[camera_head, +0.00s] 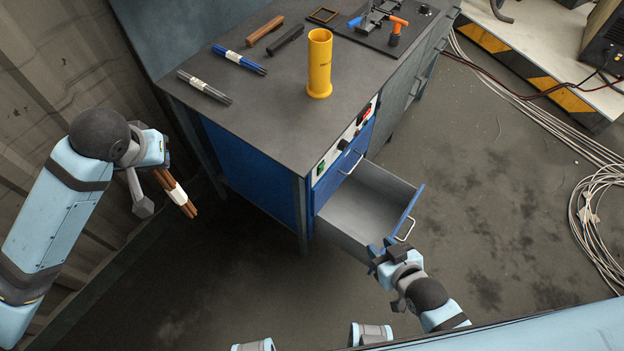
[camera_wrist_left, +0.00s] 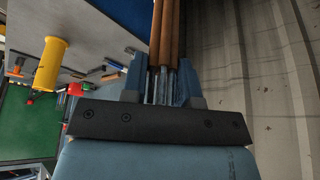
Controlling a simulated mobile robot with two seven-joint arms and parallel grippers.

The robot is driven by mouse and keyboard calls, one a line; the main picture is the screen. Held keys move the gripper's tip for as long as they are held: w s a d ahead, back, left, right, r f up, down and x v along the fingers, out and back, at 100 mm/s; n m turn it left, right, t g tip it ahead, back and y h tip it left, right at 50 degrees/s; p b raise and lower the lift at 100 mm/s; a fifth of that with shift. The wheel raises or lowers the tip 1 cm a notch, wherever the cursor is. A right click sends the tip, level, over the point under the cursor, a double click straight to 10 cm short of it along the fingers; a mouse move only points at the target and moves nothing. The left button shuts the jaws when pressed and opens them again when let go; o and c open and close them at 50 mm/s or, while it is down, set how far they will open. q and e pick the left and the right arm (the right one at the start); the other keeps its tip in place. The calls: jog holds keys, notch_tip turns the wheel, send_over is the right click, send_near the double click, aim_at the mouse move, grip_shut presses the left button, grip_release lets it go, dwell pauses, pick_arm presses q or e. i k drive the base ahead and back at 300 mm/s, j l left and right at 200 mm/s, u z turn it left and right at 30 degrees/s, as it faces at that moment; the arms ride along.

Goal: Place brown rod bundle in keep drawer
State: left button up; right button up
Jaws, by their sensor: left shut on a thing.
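The brown rod bundle (camera_head: 175,193) hangs tilted at the left, with a white band around it. My left gripper (camera_head: 159,172) is shut on it, away from the bench and above the floor. In the left wrist view the rods (camera_wrist_left: 165,35) run up from between the fingers of the gripper (camera_wrist_left: 163,85). A drawer (camera_head: 350,208) with a blue front stands pulled out of the bench. Its visible inside is grey and empty. No label on it can be read. My right gripper (camera_head: 382,252) is at the near end of the drawer front; its finger gap is unclear.
On the bench top (camera_head: 190,70) stand a yellow cylinder (camera_head: 319,65), a blue bundle (camera_head: 238,60), a grey bundle (camera_head: 203,87), a brown piece (camera_head: 265,31) and a dark piece (camera_head: 286,39). A closed drawer handle (camera_head: 350,163) is above the open drawer. Cables (camera_head: 595,205) lie right.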

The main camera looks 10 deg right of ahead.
aim_at(349, 225)
jog(key=l+z, duration=0.1)
jog(key=z, duration=1)
jog(key=i+l, duration=0.15)
jog(key=l, duration=0.15)
jog(key=i+l+z, duration=0.1)
jog(key=i+l, duration=0.1)
jog(key=l, duration=0.1)
